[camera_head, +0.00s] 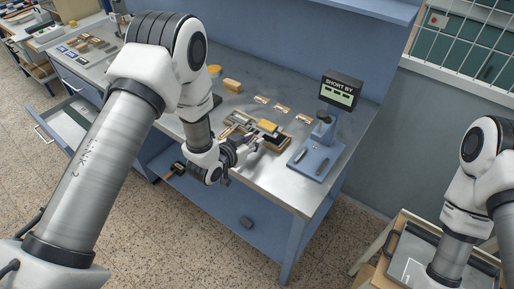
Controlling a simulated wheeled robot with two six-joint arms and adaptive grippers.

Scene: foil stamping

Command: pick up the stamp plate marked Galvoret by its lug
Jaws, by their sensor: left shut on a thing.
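My left gripper (250,145) is at the front edge of the metal-topped bench, beside a cluster of small parts. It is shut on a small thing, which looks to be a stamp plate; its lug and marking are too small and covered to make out. A yellow block (267,125) and a dark brown block (277,143) lie just right of the gripper. Three small pale pieces with labels (282,107) lie in a row behind; I cannot read the name Galvoret on any. My right arm is at the right edge, and its gripper is out of view.
A blue press-like stand (315,160) with a display reading "SHORT BY" (341,90) stands right of the parts. Another yellow block (232,85) and a yellow round item (214,70) lie behind. An open drawer (65,125) is at left. Bare bench top (285,190) lies in front of the stand.

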